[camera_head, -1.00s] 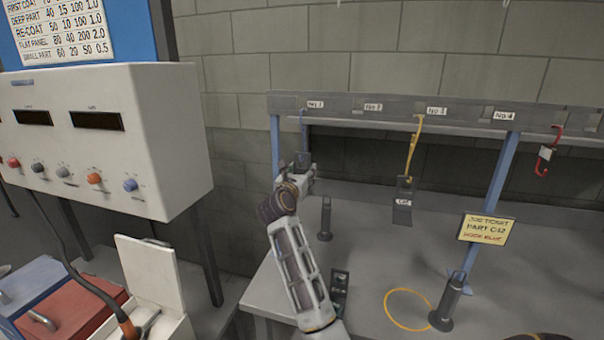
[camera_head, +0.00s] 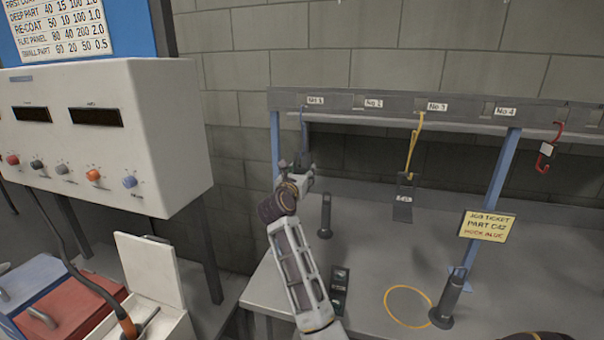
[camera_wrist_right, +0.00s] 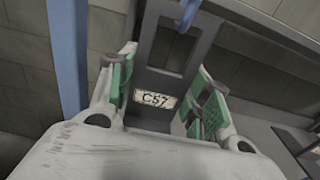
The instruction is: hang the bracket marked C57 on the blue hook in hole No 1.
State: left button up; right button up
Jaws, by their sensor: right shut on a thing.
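My right gripper (camera_head: 298,172) is shut on the dark grey bracket marked C57 (camera_wrist_right: 178,47), below the hole labelled No 1. In the right wrist view the green finger pads are on both sides of the bracket, and its white C57 label faces the camera. The blue hook (camera_head: 304,122) hangs from the rail at No 1. Its lower end also shows in the right wrist view (camera_wrist_right: 188,12), at the bracket's top bar. I cannot tell whether it passes through the bracket's opening. The left gripper is not in view.
A yellow hook (camera_head: 413,145) at No 3 carries another dark bracket (camera_head: 403,200). A red hook (camera_head: 547,155) hangs farther right. Blue rack posts (camera_head: 497,180) stand at both sides. Dark upright cylinders (camera_head: 325,215) and another dark part (camera_head: 340,290) are on the grey table.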

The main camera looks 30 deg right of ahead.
jog(key=shift+r, duration=0.15)
jog(key=o, duration=1.5)
jog(key=v, duration=0.7)
jog(key=shift+s+a, duration=0.15)
jog(key=shift+s, duration=0.05)
